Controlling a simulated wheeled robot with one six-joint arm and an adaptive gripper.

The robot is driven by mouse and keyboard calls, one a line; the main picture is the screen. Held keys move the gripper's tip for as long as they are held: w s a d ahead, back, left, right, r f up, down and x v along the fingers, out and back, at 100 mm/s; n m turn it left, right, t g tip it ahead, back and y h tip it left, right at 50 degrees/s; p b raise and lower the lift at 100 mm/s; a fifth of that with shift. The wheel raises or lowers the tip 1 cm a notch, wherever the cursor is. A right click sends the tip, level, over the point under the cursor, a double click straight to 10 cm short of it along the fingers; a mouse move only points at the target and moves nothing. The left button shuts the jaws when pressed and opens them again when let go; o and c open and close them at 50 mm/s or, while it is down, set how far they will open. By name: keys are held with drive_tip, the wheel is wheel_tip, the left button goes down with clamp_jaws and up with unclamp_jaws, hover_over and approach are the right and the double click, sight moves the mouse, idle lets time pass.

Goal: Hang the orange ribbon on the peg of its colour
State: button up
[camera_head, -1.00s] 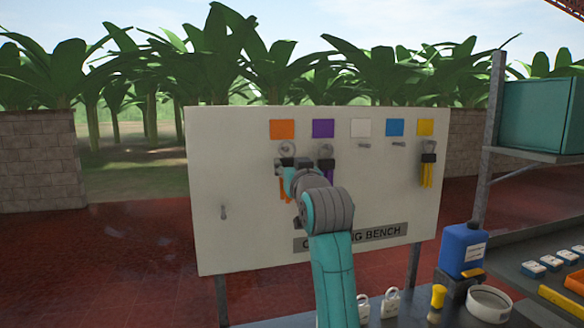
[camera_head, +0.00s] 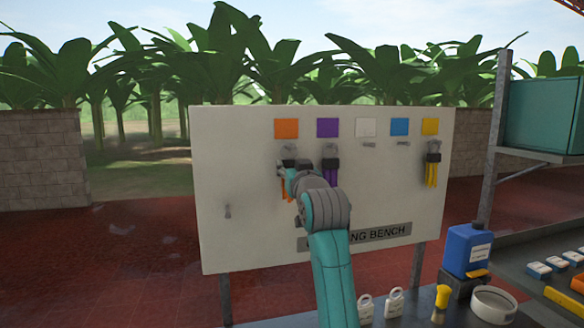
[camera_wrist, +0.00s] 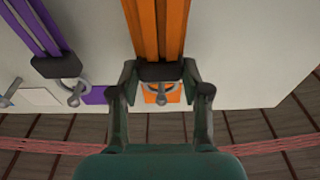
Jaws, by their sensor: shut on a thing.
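The orange ribbon (camera_head: 286,192) hangs from a black clip with a metal ring, on the white board below the orange square (camera_head: 286,128). In the wrist view, which shows the board upside down, the ribbon (camera_wrist: 158,25) runs upward from the clip. My gripper (camera_wrist: 160,72) has a finger on each side of the black clip and is shut on it. The ring (camera_wrist: 147,87) appears to be around the peg (camera_wrist: 160,98) in front of the orange square. In the head view my gripper (camera_head: 287,170) partly hides the clip and ribbon.
A purple ribbon (camera_head: 331,177) hangs close to the right of my gripper. White and blue squares have bare pegs; a yellow ribbon (camera_head: 432,173) hangs farther right. Another bare peg (camera_head: 228,211) is at lower left. A blue jug (camera_head: 466,250) and padlocks stand on the bench.

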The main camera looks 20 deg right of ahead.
idle(0.3)
drive_tip(key=o, duration=1)
drive_tip(key=shift+c, duration=0.2)
drive_tip(key=shift+s, duration=0.15)
